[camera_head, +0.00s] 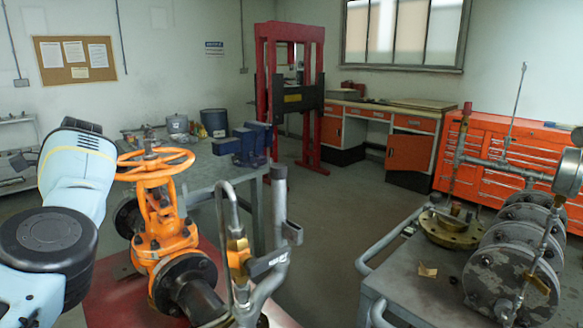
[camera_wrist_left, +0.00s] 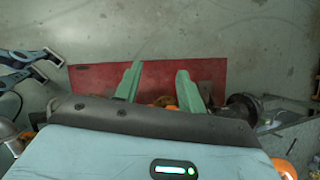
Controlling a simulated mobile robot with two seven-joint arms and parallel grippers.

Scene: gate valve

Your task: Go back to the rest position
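An orange gate valve (camera_head: 160,225) with an orange handwheel (camera_head: 156,163) stands at the left of the head view, on dark flanged piping. My left arm (camera_head: 75,175) is beside the valve on its left; its gripper does not show in that view. In the left wrist view my left gripper (camera_wrist_left: 158,70) has its two green fingers apart, with nothing between them, over a red plate (camera_wrist_left: 90,78). A little orange shows behind the gripper body. My right gripper is in neither view.
A grey cart (camera_head: 400,275) with flanged parts stands at right. A workbench (camera_head: 205,165), a red press frame (camera_head: 262,80) and orange cabinets (camera_head: 490,165) stand behind. Open floor (camera_head: 335,205) lies between.

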